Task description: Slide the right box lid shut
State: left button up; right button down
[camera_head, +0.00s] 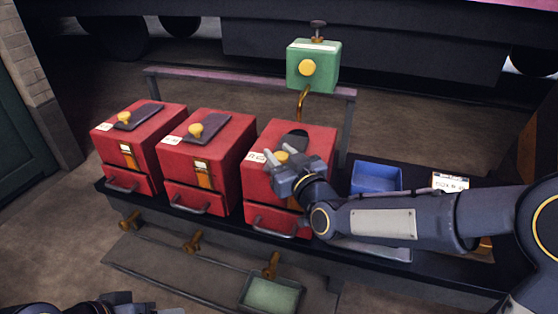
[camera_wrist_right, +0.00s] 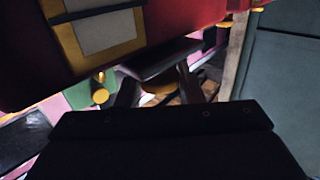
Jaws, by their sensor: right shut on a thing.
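The right red box (camera_head: 318,143) stands at the right end of a row of red boxes. A dark round opening (camera_head: 297,137) shows in the back part of its top. The yellow knob (camera_head: 282,157) of its lid is at the front of the top; my gripper hides most of the lid. My right gripper (camera_head: 275,163) is shut on this knob. In the right wrist view, its fingers (camera_wrist_right: 157,90) stand either side of a yellowish piece, close to a dark plate (camera_wrist_right: 160,60). Part of my left arm (camera_head: 100,302) shows at the bottom left; its fingers are unclear.
The middle red box (camera_head: 220,140) and left red box (camera_head: 140,130) carry dark lids with yellow knobs. A green tank (camera_head: 314,70) with a bent brass pipe hangs behind the right box. A blue tray (camera_head: 376,178) is to the right; a green tray (camera_head: 270,294) is below.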

aim_at(288, 142)
jog(key=w, duration=0.1)
jog(key=w+d+b, duration=0.1)
jog(key=w, duration=0.1)
jog(key=w+b, duration=0.1)
jog(key=shift+w+d+f, duration=0.1)
jog(key=shift+w+d, duration=0.2)
jog(key=shift+w, duration=0.1)
jog(key=shift+w+d+r, duration=0.1)
jog(key=shift+w+r, duration=0.05)
jog(key=shift+r, duration=0.05)
jog(key=c, duration=1)
grip_release()
jog(key=shift+w, duration=0.15)
jog(key=shift+c, duration=0.2)
jog(key=v, duration=0.8)
jog(key=shift+f, duration=0.1)
